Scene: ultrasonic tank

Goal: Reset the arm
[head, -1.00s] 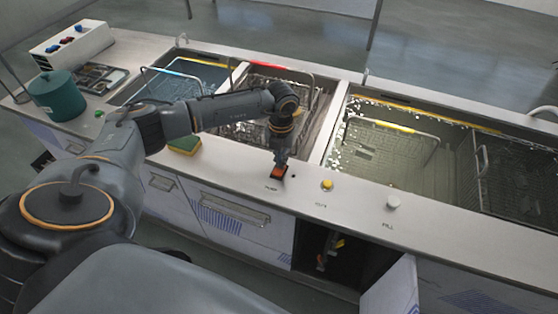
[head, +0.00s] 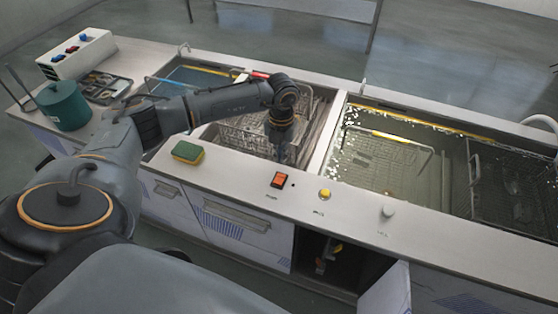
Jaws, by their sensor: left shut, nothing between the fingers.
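My left arm reaches in from the left over the steel counter. My left gripper (head: 281,157) points down above the front edge of the middle tank, and its fingers look shut with nothing between them. It is apart from the orange-red rocker switch (head: 278,180) on the counter's front strip, which lies just below it in the picture. My right gripper is not in view.
A yellow button (head: 325,194) and a white knob (head: 388,211) sit right of the switch. A sponge (head: 188,153) lies left. The right tank holds water and wire baskets (head: 390,160). A green pot (head: 64,106) stands far left. A cabinet door (head: 386,291) hangs open below.

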